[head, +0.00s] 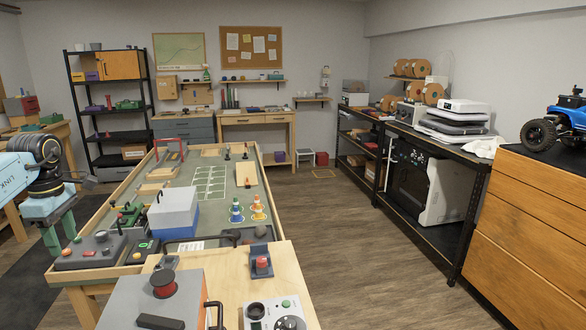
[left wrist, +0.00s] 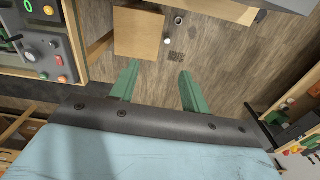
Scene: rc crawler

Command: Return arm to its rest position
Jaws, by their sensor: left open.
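My left gripper (head: 60,232) hangs at the left edge of the head view, beside the near left corner of the long workbench (head: 75,272). Its two green fingers point down and stand apart with nothing between them. In the left wrist view the same gripper (left wrist: 158,72) is open over bare wood floor, with a clear gap between its fingers. My light blue arm comes in from the left edge. My right gripper is in neither view.
A control box (head: 92,252) with knobs sits on the workbench corner near my left gripper. A small wooden table (head: 278,262) stands in front. A blue crawler (head: 562,122) sits on a wooden cabinet (head: 525,225) at right. The floor (head: 370,250) between is clear.

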